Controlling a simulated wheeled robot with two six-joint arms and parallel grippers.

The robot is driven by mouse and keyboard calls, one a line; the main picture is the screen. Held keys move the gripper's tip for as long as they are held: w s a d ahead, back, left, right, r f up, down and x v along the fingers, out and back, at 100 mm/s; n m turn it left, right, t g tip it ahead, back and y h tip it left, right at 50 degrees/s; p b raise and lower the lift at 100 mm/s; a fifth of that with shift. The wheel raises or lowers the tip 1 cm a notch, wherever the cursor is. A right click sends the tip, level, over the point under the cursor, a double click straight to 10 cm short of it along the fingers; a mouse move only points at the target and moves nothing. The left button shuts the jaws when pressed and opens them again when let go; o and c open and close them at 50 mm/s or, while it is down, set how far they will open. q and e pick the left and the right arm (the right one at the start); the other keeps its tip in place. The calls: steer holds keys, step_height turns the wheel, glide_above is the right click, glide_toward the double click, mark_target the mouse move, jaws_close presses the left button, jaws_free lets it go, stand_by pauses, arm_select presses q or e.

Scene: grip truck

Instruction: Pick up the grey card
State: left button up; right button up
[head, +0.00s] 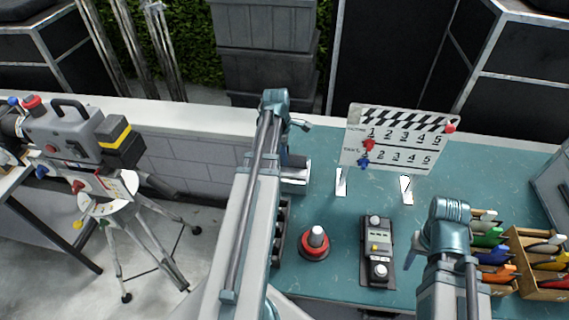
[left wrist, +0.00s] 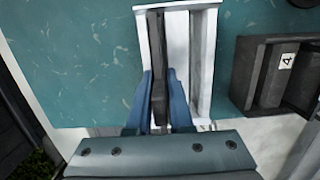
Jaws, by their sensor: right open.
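A dark grey upright slab, which looks like the grey card (left wrist: 157,45), shows edge-on in the left wrist view in a white slotted stand (left wrist: 201,60). My left gripper (left wrist: 160,100) has one blue finger on each side of the slab; I cannot tell whether both fingers press on it. In the head view my left gripper (head: 297,160) is low over the stand (head: 296,180) at the back left of the teal table, and its arm hides most of the card. My right gripper (head: 432,240) is at the right of the table, empty, its fingers partly hidden by its wrist.
A clapperboard (head: 400,142) stands on two feet at the back. A red-based knob (head: 315,243) and a dark control box (head: 378,250) are in front. A wooden rack (head: 525,255) with coloured-handled items is at right. A camera on a tripod (head: 80,140) is left, off the table.

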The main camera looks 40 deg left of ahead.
arm_select(q)
jaws_close()
step_height(320, 180, up, 10)
steer(key=p, duration=1)
steer(key=s, duration=0.1)
steer(key=s+d+r+p, duration=0.1)
steer(key=s, duration=0.1)
steer(key=s+d, duration=0.1)
steer(key=shift+s+d+r+p, duration=0.25)
steer(key=shift+s+r+p, duration=0.05)
steer(key=shift+r+p, duration=0.1)
steer(key=shift+f, duration=0.1)
step_height(320, 180, down, 5)
steer(key=b, duration=0.5)
stand_by(0.6)
